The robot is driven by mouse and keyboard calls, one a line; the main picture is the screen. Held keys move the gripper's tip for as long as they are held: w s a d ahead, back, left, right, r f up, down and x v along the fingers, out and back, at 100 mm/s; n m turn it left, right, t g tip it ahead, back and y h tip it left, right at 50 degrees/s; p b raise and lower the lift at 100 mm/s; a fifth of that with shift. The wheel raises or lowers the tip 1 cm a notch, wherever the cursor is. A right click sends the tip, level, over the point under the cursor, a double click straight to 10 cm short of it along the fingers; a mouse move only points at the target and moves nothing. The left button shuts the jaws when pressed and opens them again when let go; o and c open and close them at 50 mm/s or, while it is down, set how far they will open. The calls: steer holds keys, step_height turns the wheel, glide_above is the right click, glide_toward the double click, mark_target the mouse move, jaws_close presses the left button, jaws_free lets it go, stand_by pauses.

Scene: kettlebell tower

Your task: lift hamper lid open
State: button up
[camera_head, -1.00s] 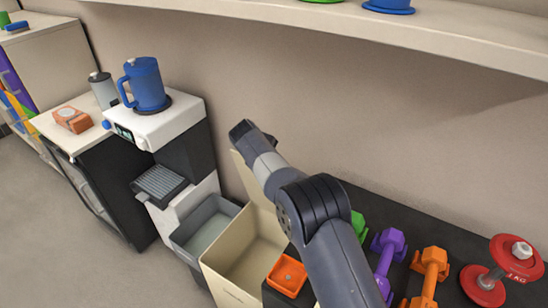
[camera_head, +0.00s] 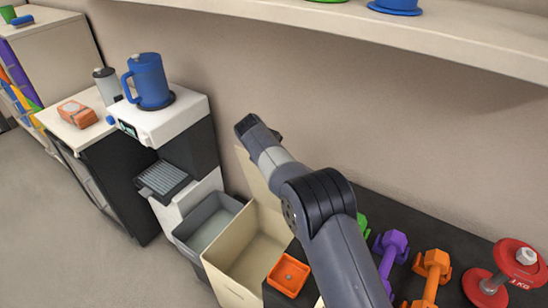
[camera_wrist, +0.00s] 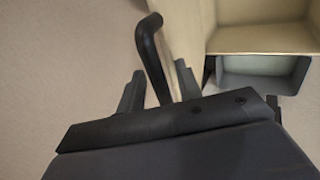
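The beige hamper (camera_head: 236,262) stands on the floor with its top open, and its inside shows. Its lid (camera_head: 250,170) is raised, standing near upright at the back by the wall; my arm covers part of it. In the wrist view the lid (camera_wrist: 182,30) is a pale panel beside the hamper's opening (camera_wrist: 262,38). A black bent handle (camera_wrist: 151,45) passes between the fingers of my gripper (camera_wrist: 158,82). The fingers are apart, with a visible gap on each side of the handle. The fingertips are not clear in the head view.
A grey bin (camera_head: 208,220) stands left of the hamper. An orange tray (camera_head: 289,274) and several dumbbells (camera_head: 392,250) lie on the dark surface to the right. A blue jug (camera_head: 149,82) stands on the machine at left. A shelf (camera_head: 450,35) runs overhead.

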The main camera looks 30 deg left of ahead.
steer(key=b+v, duration=0.2)
steer(key=v, duration=0.8)
steer(key=shift+s+r, duration=0.2)
steer(key=shift+r, duration=0.1)
steer(key=shift+o, duration=0.2)
